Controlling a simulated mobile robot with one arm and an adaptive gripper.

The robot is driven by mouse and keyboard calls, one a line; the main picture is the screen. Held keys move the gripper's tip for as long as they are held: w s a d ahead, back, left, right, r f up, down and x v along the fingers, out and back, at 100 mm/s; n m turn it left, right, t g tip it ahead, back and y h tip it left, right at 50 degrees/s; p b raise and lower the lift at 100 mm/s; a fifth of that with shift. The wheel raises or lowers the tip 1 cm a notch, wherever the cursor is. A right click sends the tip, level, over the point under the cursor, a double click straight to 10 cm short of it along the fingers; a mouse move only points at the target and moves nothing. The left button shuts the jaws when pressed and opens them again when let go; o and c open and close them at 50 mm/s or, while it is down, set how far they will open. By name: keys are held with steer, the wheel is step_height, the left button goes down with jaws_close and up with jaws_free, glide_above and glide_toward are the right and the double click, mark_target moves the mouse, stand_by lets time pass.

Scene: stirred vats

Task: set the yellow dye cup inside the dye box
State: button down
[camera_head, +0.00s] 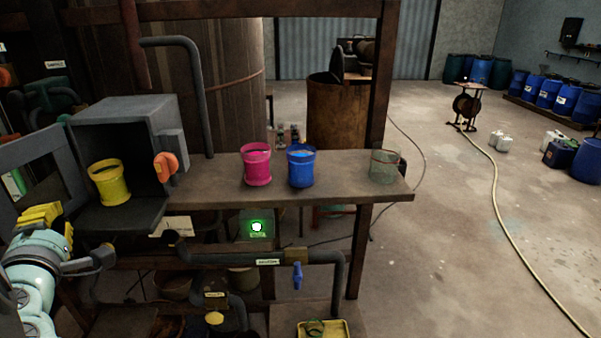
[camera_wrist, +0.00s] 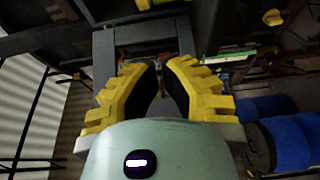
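The yellow dye cup (camera_head: 111,186) stands upright on the floor of the grey dye box (camera_head: 118,110), near the left side of its open front. The box door (camera_head: 40,165) is swung open to the left. My gripper (camera_head: 42,214) is in front of the door, to the left of and lower than the cup, and apart from it. In the wrist view my gripper's yellow fingers (camera_wrist: 160,78) are drawn close together with only a narrow gap. Nothing shows between them. The cup is not clearly seen in the wrist view.
An orange knob (camera_head: 166,166) sits at the box's right edge. A pink cup (camera_head: 256,166), a blue cup (camera_head: 301,168) and a clear greenish beaker (camera_head: 384,167) stand on the bench (camera_head: 340,189). Pipes run below the bench. The floor at right is mostly open, crossed by a hose (camera_head: 508,225).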

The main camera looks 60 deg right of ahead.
mark_target(111, 183)
steer(key=x, duration=0.5)
steer(key=shift+w+d+r, duration=0.1)
steer(key=shift+d+r, duration=0.05)
steer(key=shift+w+d+r, duration=0.1)
steer(key=shift+w+d, duration=0.1)
steer(key=shift+d, duration=0.1)
steer(key=d+p, duration=0.1)
steer(key=p, duration=0.1)
steer(key=d+p, duration=0.2)
steer(key=shift+w+r+h+p, duration=0.2)
steer(key=shift+r+h+p, duration=0.15)
steer(key=shift+r+h, duration=0.05)
steer(key=shift+w+d+f+p, duration=0.1)
steer(key=shift+d+p, duration=0.1)
steer(key=shift+p, duration=0.75)
steer(key=shift+w+f+y+p, duration=0.1)
steer(key=shift+f+y+p, duration=0.3)
steer(key=shift+f+p, duration=0.15)
steer(key=shift+a, duration=0.1)
steer(key=shift+w, duration=0.1)
